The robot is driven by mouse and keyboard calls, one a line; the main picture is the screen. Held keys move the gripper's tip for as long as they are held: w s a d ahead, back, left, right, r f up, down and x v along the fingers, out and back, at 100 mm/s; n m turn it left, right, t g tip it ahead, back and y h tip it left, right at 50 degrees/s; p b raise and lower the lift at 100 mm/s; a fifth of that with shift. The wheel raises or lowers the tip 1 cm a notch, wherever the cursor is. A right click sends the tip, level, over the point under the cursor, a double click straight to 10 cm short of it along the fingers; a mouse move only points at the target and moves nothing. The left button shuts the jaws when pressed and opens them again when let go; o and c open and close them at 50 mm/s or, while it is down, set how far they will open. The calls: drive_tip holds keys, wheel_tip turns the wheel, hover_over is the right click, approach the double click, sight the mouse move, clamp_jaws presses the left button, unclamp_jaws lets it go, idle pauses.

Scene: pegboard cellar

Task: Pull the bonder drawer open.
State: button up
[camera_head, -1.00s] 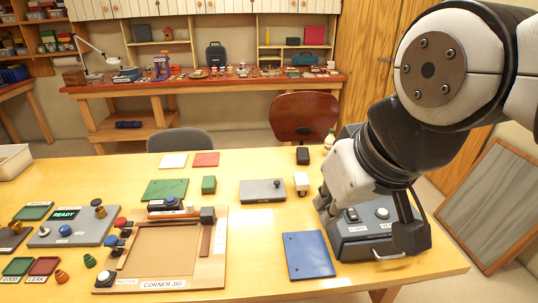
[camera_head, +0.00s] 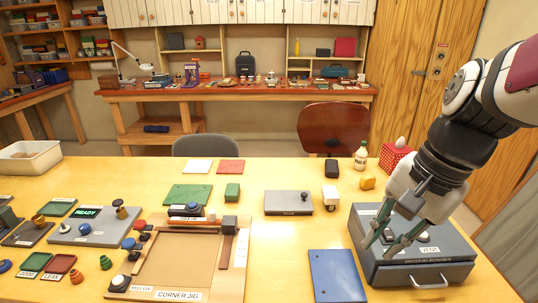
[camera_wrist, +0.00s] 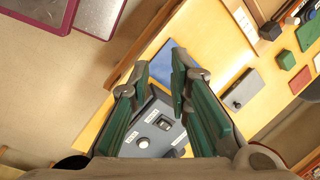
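The bonder (camera_head: 465,249) is a dark grey box at the table's right front, labelled as a vacuum bonder. A pale bar handle (camera_head: 428,284) is on its front face, and the drawer front looks flush with the box. My gripper (camera_head: 378,250) has green fingers, spread apart and empty, over the left part of the bonder's top, above and left of the handle. In the wrist view the bonder's top (camera_wrist: 150,130), with a knob and labels, shows between the open fingers (camera_wrist: 160,68). The handle cannot be made out there.
A blue plate (camera_head: 337,276) lies just left of the bonder. The corner jig (camera_head: 180,262) is further left. The table's front edge is near the handle.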

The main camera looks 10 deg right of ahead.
drive_tip(key=w+d+f+m+y+b, duration=0.35)
drive_tip(key=d+f+m, duration=0.5)
drive_tip(key=m, duration=0.35)
drive_tip(key=m+t+h+b, duration=0.3)
drive_tip(key=m+t+b, duration=0.8)
drive_tip(key=m, duration=1.7)
approach(434, 287)
drive_tip(key=w+f+t, duration=0.1)
drive_tip(key=w, duration=0.2)
drive_tip(key=w+a+f+t+p, duration=0.1)
drive_tip(key=w+f, duration=0.1)
drive_tip(key=w, duration=0.1)
drive_tip(key=w+f, duration=0.1)
drive_tip(key=w, duration=0.2)
drive_tip(key=shift+w+a+f+m+t+p, duration=0.2)
drive_tip(key=shift+w+a+m+t+p, duration=0.1)
drive_tip(key=shift+a+t+p, duration=0.1)
clamp_jaws()
